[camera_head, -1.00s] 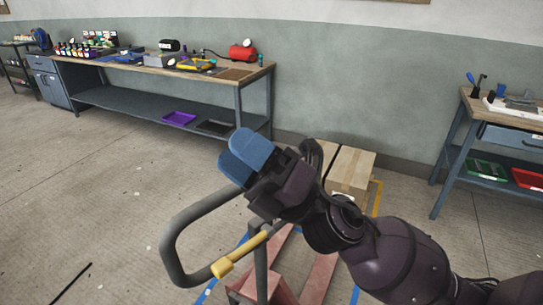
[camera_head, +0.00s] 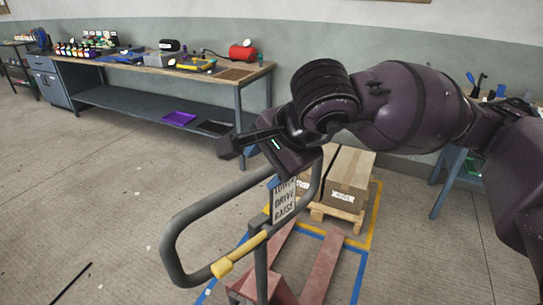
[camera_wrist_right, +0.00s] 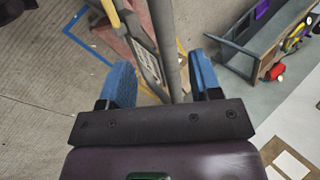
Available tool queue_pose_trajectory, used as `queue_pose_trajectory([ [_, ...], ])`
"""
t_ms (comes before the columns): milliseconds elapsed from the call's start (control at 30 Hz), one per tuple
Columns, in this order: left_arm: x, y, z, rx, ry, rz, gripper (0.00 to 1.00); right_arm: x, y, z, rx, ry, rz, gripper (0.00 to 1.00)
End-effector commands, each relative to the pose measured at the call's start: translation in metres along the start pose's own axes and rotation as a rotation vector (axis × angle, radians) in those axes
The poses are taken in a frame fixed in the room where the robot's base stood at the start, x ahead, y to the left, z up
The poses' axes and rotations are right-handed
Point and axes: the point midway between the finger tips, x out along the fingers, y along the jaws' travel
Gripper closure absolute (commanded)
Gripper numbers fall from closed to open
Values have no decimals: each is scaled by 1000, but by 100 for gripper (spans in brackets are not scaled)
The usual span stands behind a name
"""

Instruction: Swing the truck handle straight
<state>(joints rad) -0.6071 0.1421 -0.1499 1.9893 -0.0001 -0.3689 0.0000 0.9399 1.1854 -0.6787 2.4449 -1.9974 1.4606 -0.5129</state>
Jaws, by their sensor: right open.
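The truck handle (camera_head: 205,212) is a grey tubular loop with a yellow lever (camera_head: 222,267) and a small sign reading lower, drive, raise (camera_head: 285,203). It stands above the red pallet truck (camera_head: 322,262), with the loop reaching out to the left. My right gripper (camera_head: 274,182) points down at the upper right part of the loop, its fingers mostly hidden by its own body. In the right wrist view my gripper (camera_wrist_right: 164,82) is open, with blue pads either side of the grey handle tube (camera_wrist_right: 165,35). I cannot tell whether a pad touches it. My left gripper is out of view.
Boxes (camera_head: 350,180) sit on a wooden pallet (camera_head: 336,214) beyond the truck, inside yellow floor tape (camera_head: 376,215). A long workbench (camera_head: 160,75) stands along the back wall and another bench is at the right. The floor at the left is clear.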

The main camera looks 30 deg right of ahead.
Motion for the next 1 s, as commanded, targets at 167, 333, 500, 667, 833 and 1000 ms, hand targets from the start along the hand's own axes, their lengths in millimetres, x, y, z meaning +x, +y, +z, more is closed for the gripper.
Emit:
queue_pose_trajectory([
  [167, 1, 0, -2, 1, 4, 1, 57, 0, -5, -12, -15, 69, -14, 42],
  [333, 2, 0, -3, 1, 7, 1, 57, 19, -5, -13, -13, 67, -12, 42],
  [500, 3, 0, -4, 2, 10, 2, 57, 46, -5, -14, -13, 66, -11, 42],
  [667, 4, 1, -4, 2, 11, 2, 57, 71, -6, -16, -12, 66, -11, 42],
  [833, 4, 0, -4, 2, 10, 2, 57, 91, -6, -17, -13, 65, -12, 42],
  [1000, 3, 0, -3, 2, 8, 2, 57, 101, -6, -18, -13, 66, -14, 42],
])
